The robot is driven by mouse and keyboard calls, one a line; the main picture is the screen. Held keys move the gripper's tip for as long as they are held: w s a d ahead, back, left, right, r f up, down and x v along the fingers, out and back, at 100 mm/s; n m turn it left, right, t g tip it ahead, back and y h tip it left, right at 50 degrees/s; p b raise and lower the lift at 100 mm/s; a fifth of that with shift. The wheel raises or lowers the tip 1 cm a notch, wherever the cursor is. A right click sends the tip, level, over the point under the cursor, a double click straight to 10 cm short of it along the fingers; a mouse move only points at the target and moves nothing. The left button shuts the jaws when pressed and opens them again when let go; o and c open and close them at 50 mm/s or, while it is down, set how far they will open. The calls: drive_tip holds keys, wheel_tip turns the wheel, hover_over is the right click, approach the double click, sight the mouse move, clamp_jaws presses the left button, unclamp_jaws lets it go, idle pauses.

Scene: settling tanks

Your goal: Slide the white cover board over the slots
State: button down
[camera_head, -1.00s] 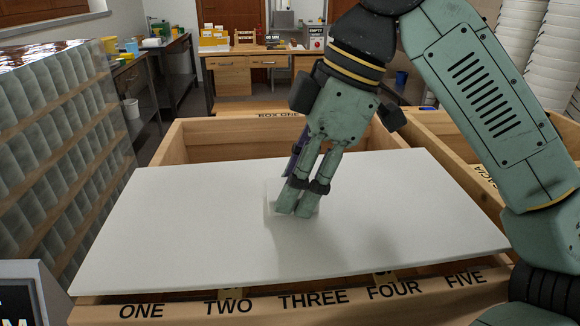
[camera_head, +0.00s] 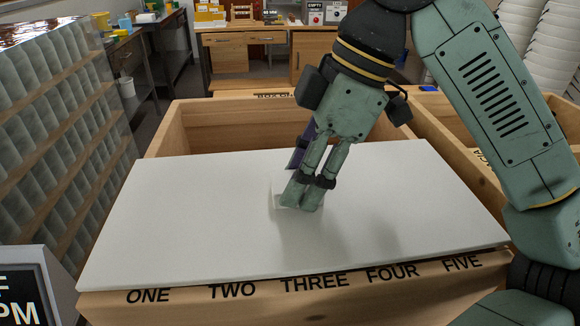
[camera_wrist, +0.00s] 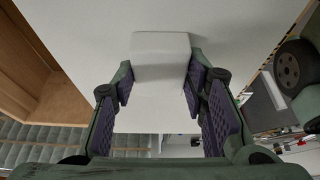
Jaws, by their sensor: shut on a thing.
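The white cover board (camera_head: 180,215) lies across the open wooden box, its near edge along the box's front wall (camera_head: 320,300) just behind the painted words ONE to FIVE. Its left end reaches over the box's left side. A small white block handle (camera_head: 281,188) stands on the middle of the board. My gripper (camera_head: 302,203) is shut on this handle; in the wrist view the handle (camera_wrist: 160,55) sits between the purple finger pads. The slots are hidden under the board. The back of the box interior (camera_head: 230,130) is uncovered.
A second wooden box (camera_head: 480,125) adjoins on the right. A rack of translucent panels (camera_head: 60,110) stands close on the left. A sign stands at lower left (camera_head: 30,295). White stacked tubs (camera_head: 555,50) are at back right, and a wooden desk (camera_head: 230,60) is behind.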

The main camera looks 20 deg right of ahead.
drive_tip(key=shift+d+f, duration=0.2)
drive_tip(key=shift+f, duration=0.1)
drive_tip(key=shift+r+p, duration=0.15)
drive_tip(key=shift+p, duration=0.35)
drive_tip(key=shift+d, duration=0.1)
drive_tip(key=c, duration=0.9)
unclamp_jaws()
